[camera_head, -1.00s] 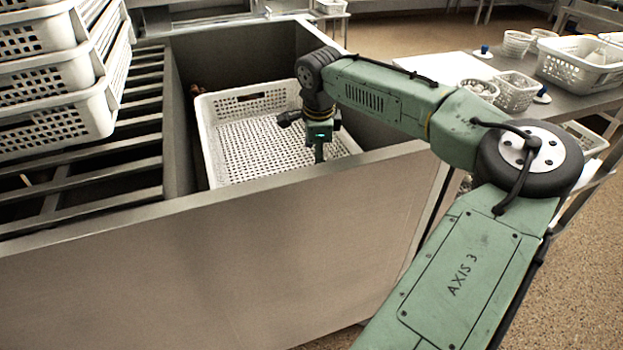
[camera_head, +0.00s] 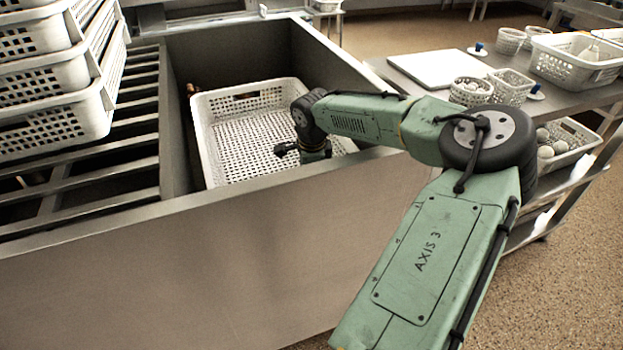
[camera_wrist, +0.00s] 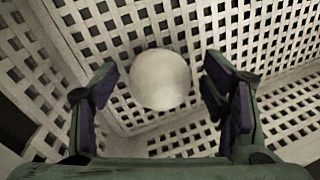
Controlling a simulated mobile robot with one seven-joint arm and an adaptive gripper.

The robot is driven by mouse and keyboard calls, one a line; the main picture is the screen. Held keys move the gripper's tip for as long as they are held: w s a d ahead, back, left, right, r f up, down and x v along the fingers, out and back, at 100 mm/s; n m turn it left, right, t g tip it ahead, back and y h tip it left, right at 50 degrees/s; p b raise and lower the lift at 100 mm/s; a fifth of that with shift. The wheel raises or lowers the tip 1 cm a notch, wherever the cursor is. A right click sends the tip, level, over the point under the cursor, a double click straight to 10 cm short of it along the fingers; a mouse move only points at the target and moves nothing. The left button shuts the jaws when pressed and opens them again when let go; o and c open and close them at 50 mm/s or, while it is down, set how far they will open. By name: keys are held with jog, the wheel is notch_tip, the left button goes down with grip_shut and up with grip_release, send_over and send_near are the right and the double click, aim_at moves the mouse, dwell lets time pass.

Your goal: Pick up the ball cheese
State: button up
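The ball cheese (camera_wrist: 160,79) is a round, pale white ball in the wrist view. It lies inside a white perforated basket (camera_wrist: 120,22). My gripper (camera_wrist: 158,88) is open, with one finger to the left of the ball and one to the right. Gaps show between the ball and both fingers. In the head view the basket (camera_head: 207,128) sits inside a deep grey metal basin, and my wrist reaches down into its right part. The ball and my fingertips are hidden there behind the basin's front wall and my wrist.
The grey basin (camera_head: 200,270) has a tall front wall close below my arm. Stacked white baskets (camera_head: 50,80) stand on slats at the left. A side table at the right carries a white board (camera_head: 440,68), small baskets and a larger basket (camera_head: 572,62). A lower shelf basket (camera_head: 575,150) holds pale balls.

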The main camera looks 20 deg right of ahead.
jog(key=c, duration=1.2)
jog(key=shift+c, duration=0.2)
